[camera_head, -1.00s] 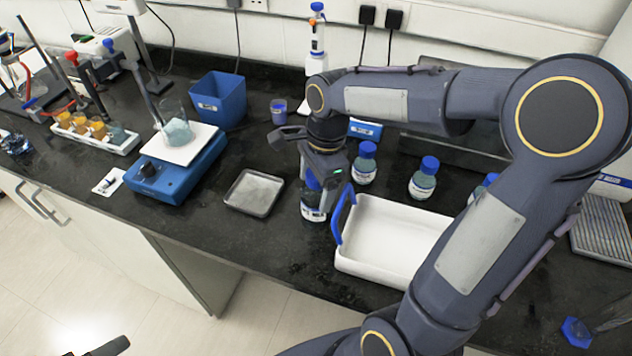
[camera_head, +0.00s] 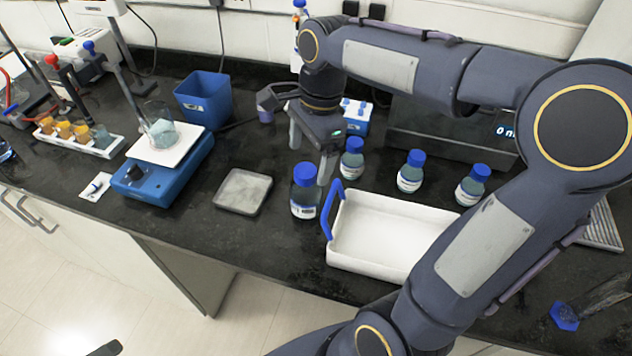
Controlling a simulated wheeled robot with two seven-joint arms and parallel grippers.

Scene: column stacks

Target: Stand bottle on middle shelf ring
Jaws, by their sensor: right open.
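Several blue-capped bottles stand upright on the black bench. The nearest bottle (camera_head: 304,198) is just left of the white tray, and the others (camera_head: 352,160), (camera_head: 410,172), (camera_head: 472,186) stand behind the tray. My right gripper (camera_head: 310,162) is open and empty, its fingers pointing down, above and behind the nearest bottle. One finger overlaps the space between that bottle and the one behind; I cannot tell if it touches either. A dark tip at the bottom left edge may be my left gripper (camera_head: 104,349); its jaws cannot be made out. I cannot identify a shelf ring.
The white tray (camera_head: 375,222) with a blue handle lies near the bench's front edge. A shallow grey dish (camera_head: 243,192), a blue stirrer (camera_head: 150,185) with a beaker, and a blue bin (camera_head: 203,100) stand to the left. My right arm covers the right side.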

